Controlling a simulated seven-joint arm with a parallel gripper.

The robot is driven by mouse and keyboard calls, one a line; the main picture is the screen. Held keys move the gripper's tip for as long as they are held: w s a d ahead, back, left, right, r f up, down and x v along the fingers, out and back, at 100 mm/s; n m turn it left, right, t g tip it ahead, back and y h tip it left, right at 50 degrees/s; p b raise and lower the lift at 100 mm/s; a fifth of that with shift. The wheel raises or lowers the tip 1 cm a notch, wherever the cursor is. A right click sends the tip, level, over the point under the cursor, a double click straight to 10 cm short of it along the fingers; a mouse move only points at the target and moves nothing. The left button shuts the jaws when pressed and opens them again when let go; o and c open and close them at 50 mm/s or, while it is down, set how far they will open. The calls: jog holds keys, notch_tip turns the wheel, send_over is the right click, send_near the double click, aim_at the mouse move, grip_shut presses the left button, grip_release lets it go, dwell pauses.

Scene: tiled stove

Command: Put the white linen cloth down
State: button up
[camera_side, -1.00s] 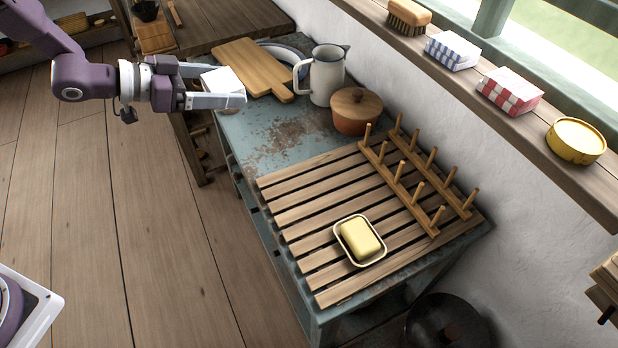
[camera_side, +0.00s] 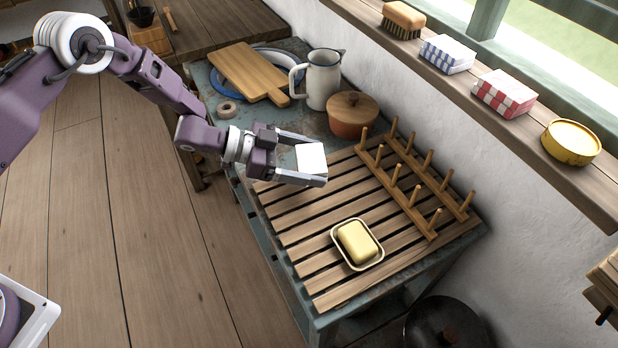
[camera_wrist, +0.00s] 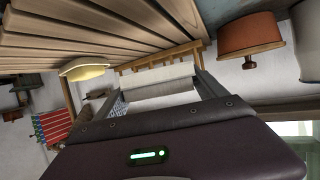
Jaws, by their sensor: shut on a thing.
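The white linen cloth (camera_side: 311,159) is a small folded white block between the fingers of my gripper (camera_side: 308,160). My gripper is shut on it and holds it above the upper left part of the slatted wooden rack (camera_side: 318,222). In the wrist view the cloth (camera_wrist: 158,80) shows pale between the two fingers, with the rack slats (camera_wrist: 90,35) beyond. The gap between cloth and slats is hard to judge.
A butter dish (camera_side: 357,245) sits on the front of the rack, and a peg rack (camera_side: 412,185) stands along its wall side. A lidded orange pot (camera_side: 352,115), white jug (camera_side: 322,80) and cutting board (camera_side: 248,72) stand behind. Slats left of the butter dish are clear.

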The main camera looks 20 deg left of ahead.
notch_tip(320, 180, down, 5)
jog(key=shift+f, duration=0.1)
jog(key=shift+f, duration=0.15)
jog(key=shift+f, duration=0.15)
jog(key=o, duration=1.9)
jog(key=shift+o, duration=0.2)
jog(key=shift+a+r, duration=0.15)
jog(key=shift+r, duration=0.1)
jog(key=v, duration=0.6)
jog(key=shift+s+a+f, duration=0.2)
jog(key=shift+s+a, duration=0.2)
